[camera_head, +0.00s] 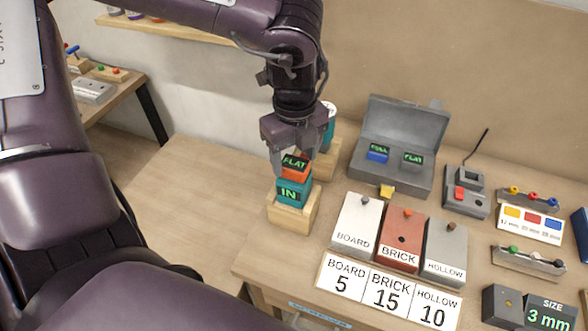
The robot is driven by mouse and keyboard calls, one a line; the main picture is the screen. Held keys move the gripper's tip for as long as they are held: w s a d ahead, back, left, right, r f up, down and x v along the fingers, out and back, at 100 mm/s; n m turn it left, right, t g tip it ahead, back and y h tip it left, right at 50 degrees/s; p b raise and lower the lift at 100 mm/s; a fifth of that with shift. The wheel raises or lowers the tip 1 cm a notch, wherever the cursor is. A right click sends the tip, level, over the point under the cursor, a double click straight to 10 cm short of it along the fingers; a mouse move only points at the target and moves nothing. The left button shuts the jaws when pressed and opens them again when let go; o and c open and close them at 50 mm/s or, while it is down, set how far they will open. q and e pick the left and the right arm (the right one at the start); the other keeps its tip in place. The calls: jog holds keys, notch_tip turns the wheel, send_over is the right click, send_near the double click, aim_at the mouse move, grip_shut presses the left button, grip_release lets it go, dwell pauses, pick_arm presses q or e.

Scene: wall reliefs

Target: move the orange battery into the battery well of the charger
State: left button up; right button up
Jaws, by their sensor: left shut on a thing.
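The orange battery (296,172), with a green "FLAT" readout, is between the fingers of my left gripper (291,157). The gripper is shut on it and points down. The battery is directly above a teal block (293,192) marked "IN" on a wooden stand (292,215); I cannot tell whether they touch. What looks like the charger (461,203) is a small grey box with a dark square recess, a red part and a cord, well to the right of the gripper. The recess's inside is too small to make out. My right gripper is not in view.
An open grey case (392,180) holds a blue block (377,154) and a dark display. White, brick-red and grey labelled blocks (403,240) and number cards (388,291) stand in front. A teal cylinder (329,122) is behind the gripper. The table's left side is bare.

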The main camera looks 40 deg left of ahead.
aim_at(295, 163)
pick_arm(q)
jog(key=shift+r+p, duration=1.05)
jog(key=shift+r, duration=1.05)
jog(key=shift+r+p, duration=1.05)
jog(key=shift+r, duration=0.85)
jog(key=shift+f, duration=0.1)
dwell(0.3)
